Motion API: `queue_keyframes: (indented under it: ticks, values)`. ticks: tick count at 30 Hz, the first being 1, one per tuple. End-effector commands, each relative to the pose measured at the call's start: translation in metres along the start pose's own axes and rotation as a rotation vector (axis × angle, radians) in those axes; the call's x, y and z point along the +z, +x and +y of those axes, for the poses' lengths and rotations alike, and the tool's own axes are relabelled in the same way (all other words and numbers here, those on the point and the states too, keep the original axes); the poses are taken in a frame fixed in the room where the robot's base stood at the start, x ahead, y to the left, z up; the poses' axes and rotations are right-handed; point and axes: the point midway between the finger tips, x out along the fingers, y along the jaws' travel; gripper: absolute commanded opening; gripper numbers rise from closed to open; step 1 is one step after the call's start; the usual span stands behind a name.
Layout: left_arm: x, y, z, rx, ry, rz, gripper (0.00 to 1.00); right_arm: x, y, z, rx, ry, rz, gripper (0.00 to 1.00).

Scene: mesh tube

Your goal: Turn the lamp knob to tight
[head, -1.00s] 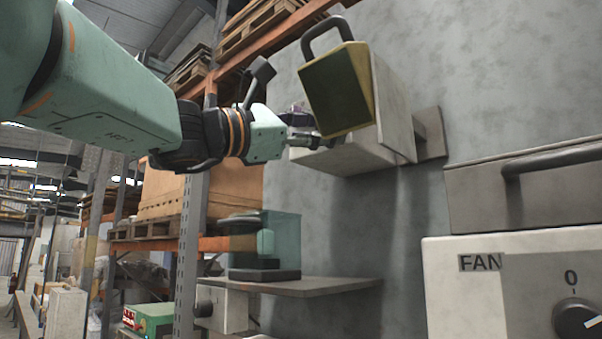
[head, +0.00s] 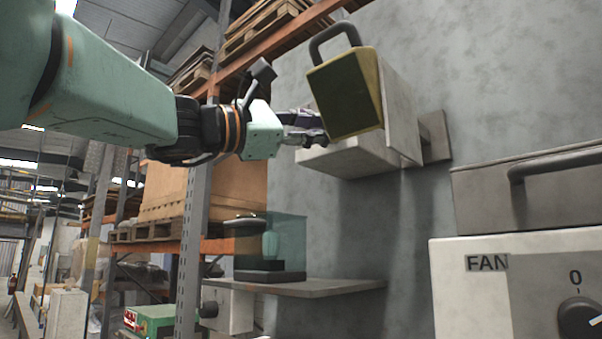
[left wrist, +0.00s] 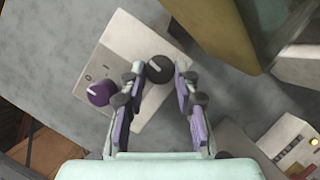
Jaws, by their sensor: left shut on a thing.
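A dark round knob (left wrist: 159,69) with a pale pointer line sits on a light panel (left wrist: 125,50) in the left wrist view. My left gripper (left wrist: 161,76) has its purple-padded fingers on either side of this knob and is shut on it. A purple knob (left wrist: 98,93) is on the same panel, left of the fingers. In the head view my left gripper (head: 308,130) reaches the left side of a pale wall box (head: 350,157); the knob is hidden there. No lamp label is readable. My right gripper is out of view.
An olive-yellow block with a dark handle (head: 345,92) is close in front of the wall box. A FAN panel (head: 470,285) with a dark knob (head: 578,318) stands at the lower right. A shelf (head: 320,288) holds a glassy container below the arm.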

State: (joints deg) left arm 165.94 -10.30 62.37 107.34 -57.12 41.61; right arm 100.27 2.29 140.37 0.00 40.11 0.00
Motion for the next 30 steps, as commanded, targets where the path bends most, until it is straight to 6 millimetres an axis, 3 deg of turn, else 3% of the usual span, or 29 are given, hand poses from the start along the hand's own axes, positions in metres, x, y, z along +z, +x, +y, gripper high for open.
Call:
queue_keyframes:
  ticks: [15,30]
  values:
    - [0.004,0.001,0.007,-0.129,0.335,-0.003,0.00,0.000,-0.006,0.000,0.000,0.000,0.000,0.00]
    - [0.005,0.000,0.009,-0.168,0.438,-0.002,0.00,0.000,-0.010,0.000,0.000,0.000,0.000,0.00]
